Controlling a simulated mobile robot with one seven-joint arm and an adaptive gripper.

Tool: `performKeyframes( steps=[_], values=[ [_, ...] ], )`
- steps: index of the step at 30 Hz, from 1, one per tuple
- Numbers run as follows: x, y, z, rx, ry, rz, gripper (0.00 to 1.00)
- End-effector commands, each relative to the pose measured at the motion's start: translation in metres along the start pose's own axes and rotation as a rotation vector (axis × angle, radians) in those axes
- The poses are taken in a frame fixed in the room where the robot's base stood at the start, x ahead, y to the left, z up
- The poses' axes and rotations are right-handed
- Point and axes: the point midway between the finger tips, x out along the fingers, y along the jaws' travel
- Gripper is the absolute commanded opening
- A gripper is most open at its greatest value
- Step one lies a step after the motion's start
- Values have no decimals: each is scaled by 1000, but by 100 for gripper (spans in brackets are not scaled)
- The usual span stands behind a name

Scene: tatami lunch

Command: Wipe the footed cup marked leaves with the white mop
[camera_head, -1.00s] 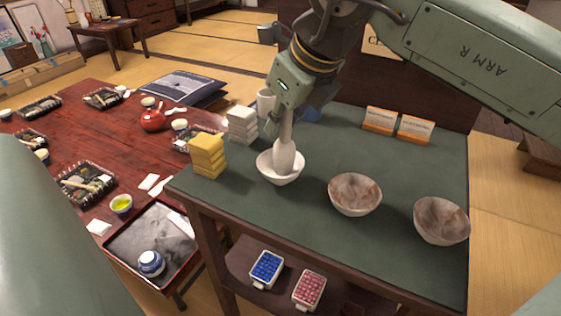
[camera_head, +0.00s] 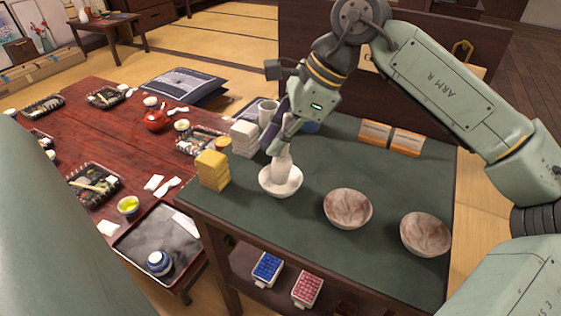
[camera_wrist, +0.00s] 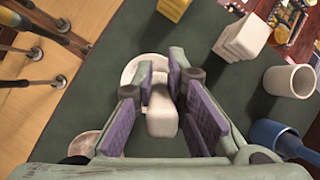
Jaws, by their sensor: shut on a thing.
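My gripper (camera_head: 284,138) is shut on the white mop (camera_head: 281,168), a pale bulb-shaped thing pointing down. Its lower end is in or just over a white bowl (camera_head: 265,191) on the green-topped table; contact is unclear. The wrist view shows the mop (camera_wrist: 162,118) between my purple-padded fingers (camera_wrist: 163,82), with the bowl (camera_wrist: 131,68) behind. I cannot make out a leaf mark on any cup. A blue-and-white cup (camera_head: 159,263) stands on a dark tray at the lower left.
Yellow blocks (camera_head: 213,170) and white blocks (camera_head: 244,138) are stacked left of the bowl. A white cup (camera_head: 267,111) and a blue object (camera_wrist: 275,136) stand behind. Two brownish bowls (camera_head: 348,209) (camera_head: 425,234) sit to the right. The green top (camera_head: 300,238) is clear in front.

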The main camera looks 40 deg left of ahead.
Motion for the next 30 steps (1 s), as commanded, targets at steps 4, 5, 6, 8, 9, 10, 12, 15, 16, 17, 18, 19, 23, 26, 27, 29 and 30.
performKeyframes(
  steps=[4, 5, 6, 8, 9, 10, 12, 15, 16, 17, 18, 19, 23, 26, 27, 29, 30],
  values=[
    [6, 3, -4, 130, 18, -78, 0],
    [7, 4, -4, 173, 25, -101, 0],
    [7, 4, -5, 231, 29, -133, 0],
    [7, 5, -4, 315, 38, -180, 0],
    [7, 5, -4, 371, 44, -211, 0],
    [7, 6, -4, 411, 48, -234, 0],
    [7, 7, -4, 507, 57, -287, 0],
    [7, 8, -3, 645, 70, -363, 0],
    [6, 8, -3, 686, 75, -385, 0],
    [6, 9, -3, 726, 79, -407, 0],
    [6, 9, -3, 778, 84, -435, 0],
    [6, 9, -2, 816, 87, -457, 0],
    [2, 10, 1, 963, 97, -531, 0],
    [1, 11, 2, 1019, 100, -557, 0],
    [1, 11, 2, 1033, 100, -564, 0],
    [1, 11, 2, 1043, 100, -570, 0],
    [1, 11, 1, 1045, 100, -571, 0]
  ],
)
